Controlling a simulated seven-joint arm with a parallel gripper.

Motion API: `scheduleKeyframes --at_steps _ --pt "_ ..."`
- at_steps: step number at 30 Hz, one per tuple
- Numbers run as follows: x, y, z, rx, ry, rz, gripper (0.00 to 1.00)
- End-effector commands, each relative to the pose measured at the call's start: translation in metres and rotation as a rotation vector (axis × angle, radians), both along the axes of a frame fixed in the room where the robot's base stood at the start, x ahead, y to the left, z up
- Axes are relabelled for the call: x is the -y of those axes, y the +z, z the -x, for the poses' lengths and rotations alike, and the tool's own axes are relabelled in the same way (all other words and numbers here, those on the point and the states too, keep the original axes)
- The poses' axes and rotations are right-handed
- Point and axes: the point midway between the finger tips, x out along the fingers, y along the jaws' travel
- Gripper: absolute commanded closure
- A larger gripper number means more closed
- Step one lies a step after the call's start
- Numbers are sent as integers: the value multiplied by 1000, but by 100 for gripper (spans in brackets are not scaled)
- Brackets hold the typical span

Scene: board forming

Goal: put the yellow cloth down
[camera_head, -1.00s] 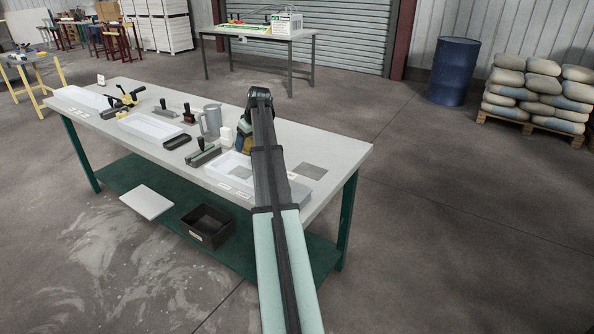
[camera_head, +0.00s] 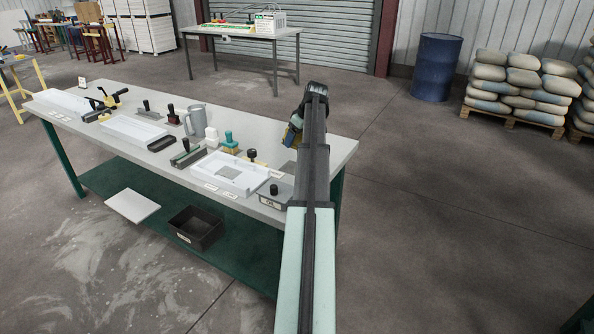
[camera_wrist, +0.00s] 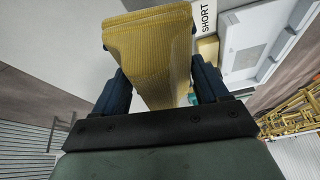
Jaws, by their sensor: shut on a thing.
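The yellow cloth (camera_wrist: 150,50) is a ribbed, folded piece held between the two dark blue fingers of my gripper (camera_wrist: 162,85) in the wrist view. The gripper is shut on the cloth. My arm hides part of the bench there, and I cannot tell the exact gap between the cloth and the bench top.
The workbench (camera_head: 325,150) holds a white tray (camera_head: 205,170) with a grey square inside, a grey box (camera_head: 270,199) with a black knob, a grey jug (camera_head: 196,120) and a teal-handled tool (camera_head: 229,140). The bench's right end looks clear.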

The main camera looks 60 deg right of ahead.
Motion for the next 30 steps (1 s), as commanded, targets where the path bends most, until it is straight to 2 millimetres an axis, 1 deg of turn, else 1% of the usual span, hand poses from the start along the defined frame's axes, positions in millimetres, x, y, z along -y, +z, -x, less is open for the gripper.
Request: scheduleKeyframes --at_steps 6,11,14,21,26,30 --pt "-7 -1 1 -8 125 17 55" --pt "-7 -8 1 -10 154 27 55" --pt "-7 -20 1 -10 156 28 55" --pt "-7 -57 1 -10 155 27 55" --pt "-7 -68 1 -9 154 28 55" --pt "-7 -82 1 -10 154 27 55"
